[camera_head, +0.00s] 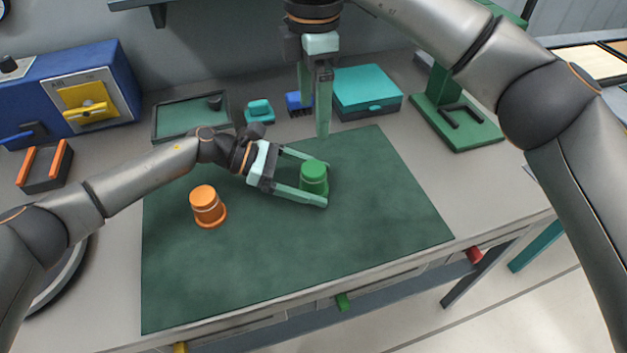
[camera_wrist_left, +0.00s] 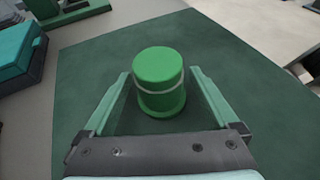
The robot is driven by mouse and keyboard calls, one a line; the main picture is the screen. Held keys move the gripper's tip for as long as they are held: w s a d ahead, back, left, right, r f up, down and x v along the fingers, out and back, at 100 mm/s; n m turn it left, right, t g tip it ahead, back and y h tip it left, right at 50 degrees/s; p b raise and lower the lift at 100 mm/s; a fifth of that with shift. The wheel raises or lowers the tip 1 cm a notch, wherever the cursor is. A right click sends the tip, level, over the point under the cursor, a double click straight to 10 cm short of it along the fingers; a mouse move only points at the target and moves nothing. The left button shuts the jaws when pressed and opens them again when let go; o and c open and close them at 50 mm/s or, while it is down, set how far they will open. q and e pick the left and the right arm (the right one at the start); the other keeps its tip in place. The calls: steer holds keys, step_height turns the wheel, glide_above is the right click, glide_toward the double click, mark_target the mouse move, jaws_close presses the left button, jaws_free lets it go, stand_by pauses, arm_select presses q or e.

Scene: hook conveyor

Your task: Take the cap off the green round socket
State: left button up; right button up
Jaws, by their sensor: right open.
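The green round socket (camera_head: 314,186) stands upright on the dark green mat (camera_head: 380,200). Its green cap (camera_head: 313,168) sits on top, with a pale ring below it; the capped socket also shows in the left wrist view (camera_wrist_left: 160,100). My left gripper (camera_head: 327,184) is open, with one finger on each side of the socket. In the left wrist view its fingers (camera_wrist_left: 158,77) seem to have small gaps to the socket. My right gripper (camera_head: 315,112) is open and empty, pointing down above the mat's back edge.
An orange capped socket (camera_head: 207,206) stands on the mat at left. Behind the mat are a teal box (camera_head: 367,90), a small teal block (camera_head: 259,111) and a shallow tray (camera_head: 191,117). A green stand (camera_head: 457,125) is at right. The mat's front and right are clear.

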arm_select(q)
jaws_close()
stand_by(0.6)
